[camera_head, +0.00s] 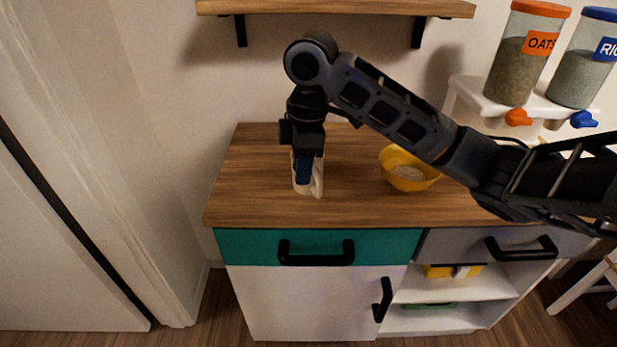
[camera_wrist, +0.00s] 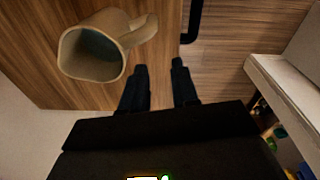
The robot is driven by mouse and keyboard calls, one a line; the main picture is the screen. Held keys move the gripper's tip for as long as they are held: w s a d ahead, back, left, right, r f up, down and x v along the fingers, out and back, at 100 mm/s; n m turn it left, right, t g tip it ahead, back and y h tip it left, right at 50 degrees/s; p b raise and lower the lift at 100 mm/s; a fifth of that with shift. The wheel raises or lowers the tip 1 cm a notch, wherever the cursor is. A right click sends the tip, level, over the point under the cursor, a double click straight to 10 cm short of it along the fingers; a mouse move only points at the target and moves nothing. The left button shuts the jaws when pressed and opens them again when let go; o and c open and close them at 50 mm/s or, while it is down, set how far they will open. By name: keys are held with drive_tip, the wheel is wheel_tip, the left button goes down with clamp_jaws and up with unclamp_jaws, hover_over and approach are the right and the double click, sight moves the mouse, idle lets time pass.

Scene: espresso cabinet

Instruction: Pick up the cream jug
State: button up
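The cream jug (camera_head: 316,184) stands on the wooden countertop (camera_head: 255,185), near the front left part of it. My gripper (camera_head: 306,172) points down over the jug and hides part of it in the head view. In the wrist view the jug (camera_wrist: 92,48) is at the upper left, with its open mouth facing the camera and its handle (camera_wrist: 142,31) reaching right. My gripper's two dark fingers (camera_wrist: 159,66) are apart with nothing between them. The handle lies just ahead of the fingertips. I cannot tell whether a finger touches it.
A yellow bowl (camera_head: 407,170) stands on the countertop to the right, under my arm. Two food dispensers, oats (camera_head: 521,65) and another (camera_head: 580,75), stand on a white rack at right. A wall shelf (camera_head: 335,7) hangs above. The countertop's left part is clear.

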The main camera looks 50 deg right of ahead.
sight(318, 199)
drive_tip(key=shift+s+d+f+g, duration=0.5)
drive_tip(key=shift+s+d+f, duration=0.4)
drive_tip(key=shift+d+f, duration=0.3)
drive_tip(key=shift+s+d+f+p, duration=0.15)
drive_tip(key=shift+f+p, duration=0.1)
drive_tip(key=shift+f, duration=1.2)
drive_tip(key=shift+w+d+f+p, duration=0.1)
drive_tip(key=shift+f+p, duration=0.15)
drive_tip(key=shift+f, duration=1.15)
clamp_jaws()
